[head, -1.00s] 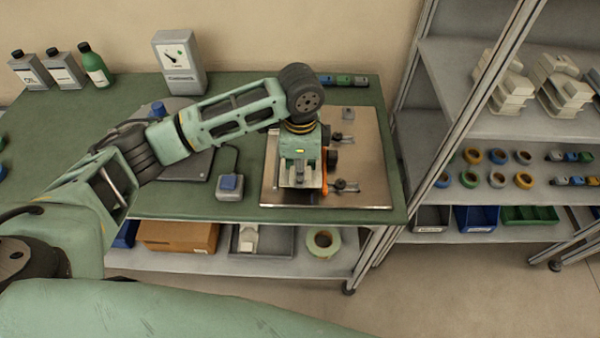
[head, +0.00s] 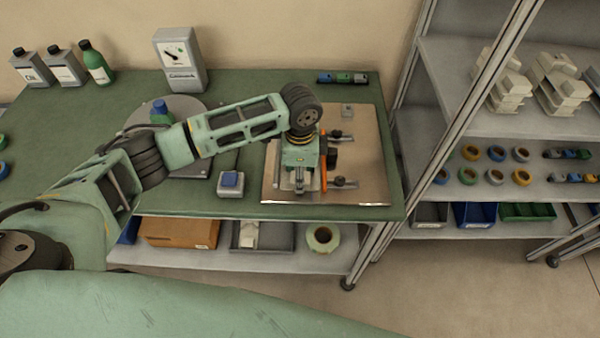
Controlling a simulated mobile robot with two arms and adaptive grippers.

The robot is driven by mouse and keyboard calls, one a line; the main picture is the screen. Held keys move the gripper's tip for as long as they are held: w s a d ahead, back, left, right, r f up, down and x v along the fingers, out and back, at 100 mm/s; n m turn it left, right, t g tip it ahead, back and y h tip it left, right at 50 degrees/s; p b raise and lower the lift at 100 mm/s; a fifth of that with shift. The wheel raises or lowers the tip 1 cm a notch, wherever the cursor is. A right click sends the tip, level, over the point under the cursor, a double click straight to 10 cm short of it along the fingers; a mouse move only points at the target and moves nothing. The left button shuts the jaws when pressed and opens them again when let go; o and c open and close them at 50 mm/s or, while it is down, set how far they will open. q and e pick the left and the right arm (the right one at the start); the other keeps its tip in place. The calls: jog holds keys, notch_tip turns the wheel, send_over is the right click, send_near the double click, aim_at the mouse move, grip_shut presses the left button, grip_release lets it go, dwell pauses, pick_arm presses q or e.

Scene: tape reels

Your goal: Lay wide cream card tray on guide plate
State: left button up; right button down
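The guide plate (head: 366,174) appears to be the flat beige-metallic plate on the right part of the green bench, with small dark fittings on it. My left gripper (head: 300,188) points down over the left part of this plate. Its fingers look close together, but the arm covers much of the area and I cannot tell whether anything is between them. An orange part (head: 323,180) shows just right of the gripper. I cannot pick out the wide cream card tray with certainty; cream stacked pieces (head: 508,88) stand on the right shelf. My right gripper is not in view.
A blue-topped button box (head: 230,184) sits left of the plate. A dial gauge (head: 180,60) and bottles (head: 96,64) stand at the back. Small coloured blocks (head: 343,78) lie behind the plate. A shelf post (head: 412,60) rises right of the bench. The bench's front left is clear.

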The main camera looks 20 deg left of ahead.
pick_arm(q)
jog(key=shift+o, duration=0.8)
jog(key=shift+r, duration=0.15)
jog(key=shift+r, duration=0.35)
notch_tip(320, 180, up, 11)
jog(key=b, duration=0.2)
jog(key=shift+r, duration=0.2)
